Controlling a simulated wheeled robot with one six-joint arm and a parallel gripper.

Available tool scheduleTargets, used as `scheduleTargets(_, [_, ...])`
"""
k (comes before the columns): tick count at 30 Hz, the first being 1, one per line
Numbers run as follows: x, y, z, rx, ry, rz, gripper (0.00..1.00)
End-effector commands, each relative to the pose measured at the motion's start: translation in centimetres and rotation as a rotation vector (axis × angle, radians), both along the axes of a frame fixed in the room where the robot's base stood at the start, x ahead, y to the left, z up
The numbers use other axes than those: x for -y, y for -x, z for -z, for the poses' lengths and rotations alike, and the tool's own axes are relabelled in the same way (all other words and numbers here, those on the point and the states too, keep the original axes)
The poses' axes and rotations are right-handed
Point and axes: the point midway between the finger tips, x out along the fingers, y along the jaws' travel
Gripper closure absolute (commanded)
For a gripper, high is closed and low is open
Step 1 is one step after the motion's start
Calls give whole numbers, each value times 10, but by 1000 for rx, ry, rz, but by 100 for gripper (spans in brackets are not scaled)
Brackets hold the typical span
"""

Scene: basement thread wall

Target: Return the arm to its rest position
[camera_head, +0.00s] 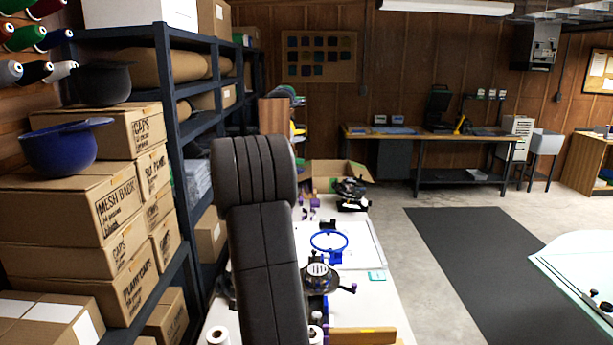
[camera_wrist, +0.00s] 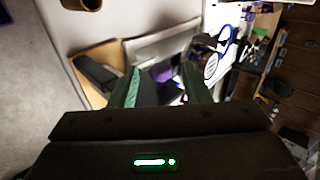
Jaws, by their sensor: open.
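My arm (camera_head: 265,240) stands raised in the middle of the head view, its dark padded links in front of the white worktable (camera_head: 385,310). My gripper (camera_wrist: 165,90) shows in the wrist view with two greenish fingers spread apart. I see nothing held between the fingers. Below them in that view lie a purple item (camera_wrist: 160,72) and dark and light items, partly hidden by the fingers. In the head view my gripper is not visible.
Stacked cardboard boxes (camera_head: 70,205) and a dark shelf rack (camera_head: 172,130) stand close on the left. A blue hoop (camera_head: 329,241) lies on the worktable. A white-topped table (camera_head: 580,262) stands at the right. A dark floor mat (camera_head: 480,255) lies clear between the tables.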

Motion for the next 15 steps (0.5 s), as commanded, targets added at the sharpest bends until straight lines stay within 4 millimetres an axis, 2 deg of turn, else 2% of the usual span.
scheduleTargets(1, [0,-7,10,-1,1,-1,57])
scheduleTargets(5, [1,-24,27,-2,1,-1,57])
scheduleTargets(15, [11,-24,23,3,-135,2,57])
